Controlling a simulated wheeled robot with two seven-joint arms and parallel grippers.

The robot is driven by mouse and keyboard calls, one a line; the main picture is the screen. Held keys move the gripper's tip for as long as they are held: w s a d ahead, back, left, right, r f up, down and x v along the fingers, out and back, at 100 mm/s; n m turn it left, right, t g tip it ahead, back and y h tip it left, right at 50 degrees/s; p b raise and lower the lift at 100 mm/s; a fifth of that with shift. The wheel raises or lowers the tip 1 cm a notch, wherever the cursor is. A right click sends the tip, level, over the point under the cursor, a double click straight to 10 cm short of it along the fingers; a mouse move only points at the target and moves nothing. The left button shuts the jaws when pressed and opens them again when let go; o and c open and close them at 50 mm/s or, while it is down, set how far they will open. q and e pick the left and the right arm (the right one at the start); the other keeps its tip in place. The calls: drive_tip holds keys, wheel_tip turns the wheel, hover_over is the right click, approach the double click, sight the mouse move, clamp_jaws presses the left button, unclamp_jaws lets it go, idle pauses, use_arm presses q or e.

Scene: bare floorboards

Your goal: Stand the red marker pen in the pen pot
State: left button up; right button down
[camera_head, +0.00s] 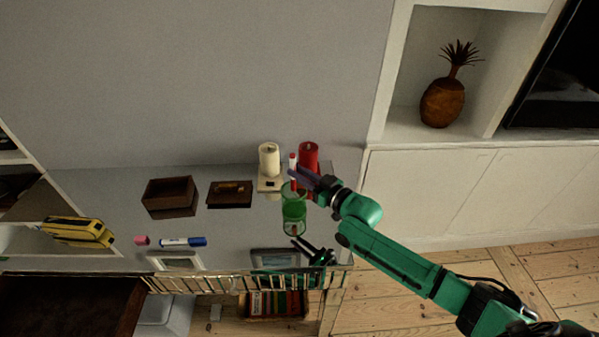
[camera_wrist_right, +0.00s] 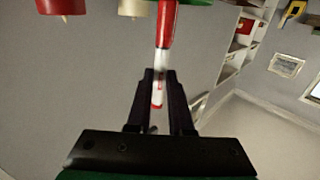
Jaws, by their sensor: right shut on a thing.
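The red marker pen (camera_head: 292,160), white with a red end, is held roughly upright by my right gripper (camera_head: 303,178). In the right wrist view the marker (camera_wrist_right: 163,50) lies between the two black fingers (camera_wrist_right: 160,100), which are shut on it. The pen pot seems to be the green see-through cup (camera_head: 293,198) on the glossy table, just below the gripper. The marker's lower part overlaps the pot's rim in the head view; I cannot tell whether it is inside. My left gripper is not in view.
A cream candle (camera_head: 269,160) and a red candle (camera_head: 308,157) stand close behind the pot. A brown box (camera_head: 170,193), a dark tray (camera_head: 229,194), a blue-and-white marker (camera_head: 184,242) and a pink piece (camera_head: 141,240) are to the left. The shiny tabletop shows reflections.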

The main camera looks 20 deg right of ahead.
wheel_tip(320, 180, down, 5)
drive_tip(key=b, duration=0.3)
drive_tip(key=shift+b, duration=0.4)
drive_tip(key=c, duration=0.7)
unclamp_jaws()
drive_tip(key=shift+c, duration=0.2)
drive_tip(key=shift+s+d, duration=0.1)
drive_tip(key=v, duration=1.4)
drive_tip(key=shift+s, duration=0.2)
